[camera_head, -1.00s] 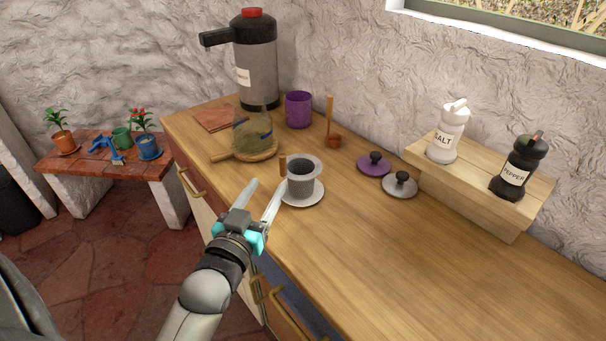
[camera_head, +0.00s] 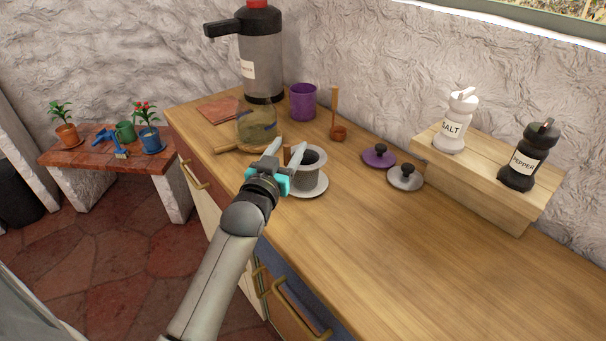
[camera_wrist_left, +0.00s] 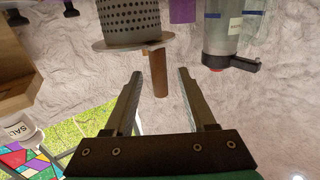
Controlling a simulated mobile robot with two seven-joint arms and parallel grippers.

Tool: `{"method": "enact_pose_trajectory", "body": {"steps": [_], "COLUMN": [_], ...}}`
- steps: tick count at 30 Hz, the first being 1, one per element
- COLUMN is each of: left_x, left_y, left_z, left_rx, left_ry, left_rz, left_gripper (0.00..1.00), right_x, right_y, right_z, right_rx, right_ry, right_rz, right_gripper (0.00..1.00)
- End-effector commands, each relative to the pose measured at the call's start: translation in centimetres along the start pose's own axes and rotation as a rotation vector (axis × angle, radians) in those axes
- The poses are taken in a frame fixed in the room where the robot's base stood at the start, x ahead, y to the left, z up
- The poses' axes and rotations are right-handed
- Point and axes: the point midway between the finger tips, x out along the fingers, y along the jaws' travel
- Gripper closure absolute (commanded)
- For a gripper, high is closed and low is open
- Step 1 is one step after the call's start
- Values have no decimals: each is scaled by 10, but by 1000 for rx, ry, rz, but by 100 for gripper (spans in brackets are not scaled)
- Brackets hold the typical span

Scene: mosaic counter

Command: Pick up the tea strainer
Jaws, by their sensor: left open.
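The tea strainer (camera_head: 310,172) is a grey perforated cup with a wide rim and a short brown wooden handle. It stands upright on a pale saucer (camera_head: 312,191) near the counter's front edge. In the left wrist view, which appears upside down, its perforated body (camera_wrist_left: 128,22) and handle (camera_wrist_left: 159,75) show. My left gripper (camera_head: 288,145) is open at the handle side of the strainer. In the wrist view the handle's end lies between the open fingertips (camera_wrist_left: 160,74), with a gap on each side. My right gripper is not in view.
A glass jar (camera_head: 257,125) on a wooden board stands just behind the gripper. A purple cup (camera_head: 303,101), a dispenser (camera_head: 262,65), a wooden dipper (camera_head: 338,132) and two lids (camera_head: 379,155) stand farther back. Shakers stand on a wooden riser (camera_head: 480,170). The counter's right front is clear.

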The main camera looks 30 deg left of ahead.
Motion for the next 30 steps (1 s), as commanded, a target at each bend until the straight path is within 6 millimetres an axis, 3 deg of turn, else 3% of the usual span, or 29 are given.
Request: {"method": "enact_pose_trajectory", "body": {"steps": [6,16,30], "left_x": [25,30,30], "left_y": [0,0,0], "left_z": [1,1,1], "left_rx": [1,1,0], "left_ry": [1,-1,-1], "left_rz": [1,0,0], "left_gripper": [44,44,96], "right_x": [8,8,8], "right_y": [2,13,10], "right_z": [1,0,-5], "right_rx": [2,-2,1], "right_ry": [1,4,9], "right_rz": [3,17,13], "right_gripper": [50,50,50]}}
